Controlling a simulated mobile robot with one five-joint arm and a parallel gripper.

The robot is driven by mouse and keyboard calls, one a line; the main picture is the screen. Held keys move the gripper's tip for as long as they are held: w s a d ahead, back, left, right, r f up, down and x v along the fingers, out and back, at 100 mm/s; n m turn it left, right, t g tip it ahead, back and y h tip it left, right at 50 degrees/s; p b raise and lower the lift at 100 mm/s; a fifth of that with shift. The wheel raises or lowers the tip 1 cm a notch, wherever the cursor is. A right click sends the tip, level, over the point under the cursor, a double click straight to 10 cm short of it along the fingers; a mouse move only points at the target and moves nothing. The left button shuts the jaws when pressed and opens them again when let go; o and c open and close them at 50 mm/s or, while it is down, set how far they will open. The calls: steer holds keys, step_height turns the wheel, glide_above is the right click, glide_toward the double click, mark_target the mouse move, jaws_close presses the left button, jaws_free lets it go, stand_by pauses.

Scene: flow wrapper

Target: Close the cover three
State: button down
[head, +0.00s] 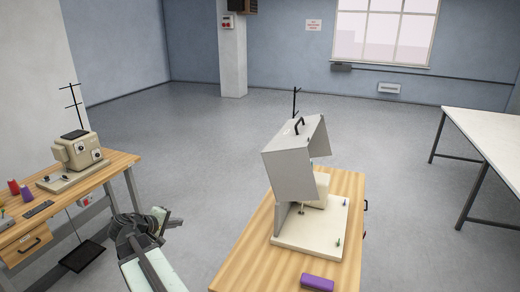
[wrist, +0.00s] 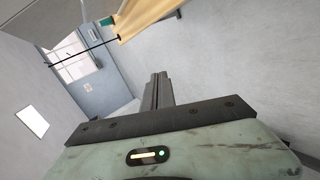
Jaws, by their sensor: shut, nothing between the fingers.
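No number is readable on the cover. My gripper (head: 179,222) is to the left of this table, well apart from the cover. In the wrist view my gripper (wrist: 159,80) is shut and empty.
A second wooden table (head: 115,167) with a sewing machine (head: 77,152) stands left. A white table (head: 490,125) stands right. Open floor (head: 200,150) lies between and behind.

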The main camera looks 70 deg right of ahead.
steer(key=s+d+r+n+g+h+p, duration=0.1)
steer(key=s+d+r+h, duration=0.1)
steer(key=s+d+r, duration=0.4)
steer(key=s+d+r+n+g+h, duration=0.1)
steer(key=s+d+r+h, duration=0.2)
steer(key=d, duration=1.2)
steer(key=s+d+r+n+g+h+p, duration=0.1)
steer(key=s+d+r+h, duration=0.1)
steer(key=s+d+r, duration=0.7)
steer(key=shift+s+d+p, duration=0.25)
steer(key=shift+d+p, duration=0.05)
steer(key=shift+d, duration=0.65)
